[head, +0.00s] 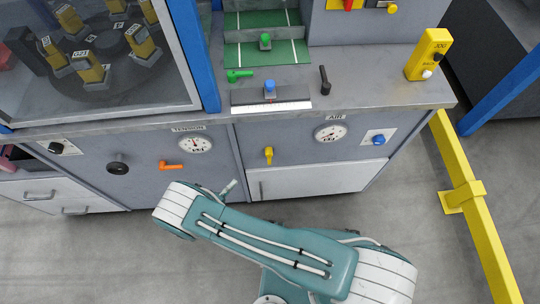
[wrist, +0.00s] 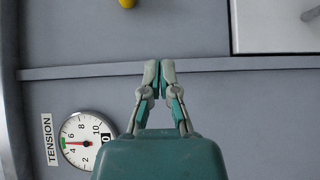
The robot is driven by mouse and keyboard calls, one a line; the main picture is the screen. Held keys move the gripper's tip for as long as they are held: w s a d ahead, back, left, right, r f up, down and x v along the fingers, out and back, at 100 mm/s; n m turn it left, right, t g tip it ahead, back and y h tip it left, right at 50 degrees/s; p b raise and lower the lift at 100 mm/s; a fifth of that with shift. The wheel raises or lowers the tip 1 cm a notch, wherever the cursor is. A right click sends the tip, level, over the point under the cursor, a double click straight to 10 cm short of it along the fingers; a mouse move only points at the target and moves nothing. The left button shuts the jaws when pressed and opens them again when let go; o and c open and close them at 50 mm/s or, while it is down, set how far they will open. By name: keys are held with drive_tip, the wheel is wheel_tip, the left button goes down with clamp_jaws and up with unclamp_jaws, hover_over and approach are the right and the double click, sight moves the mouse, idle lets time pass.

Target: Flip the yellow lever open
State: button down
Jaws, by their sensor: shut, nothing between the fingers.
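The yellow lever (head: 269,155) is on the grey front panel, below and left of the AIR gauge (head: 331,132), with its handle hanging down. In the wrist view only a bit of a yellow part, seemingly the lever (wrist: 127,3), shows at the top edge; the rest is cut off. My gripper (wrist: 158,66) is shut and empty in front of the panel. In that view it is below and right of the yellow part, apart from it. In the head view my arm hides most of the gripper.
The TENSION gauge (head: 194,144) and an orange lever (head: 171,165) are left of the yellow lever. A blue button (head: 378,139) is right of the AIR gauge. A white drawer (head: 318,180) lies below. A yellow rail (head: 470,200) stands at the right.

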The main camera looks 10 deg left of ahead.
sight(269, 156)
drive_tip(key=x, duration=1)
drive_tip(key=shift+f, duration=0.15)
drive_tip(key=d, duration=0.3)
drive_tip(key=shift+w+d, duration=0.25)
drive_tip(key=shift+w, duration=0.1)
drive_tip(key=shift+a, duration=0.25)
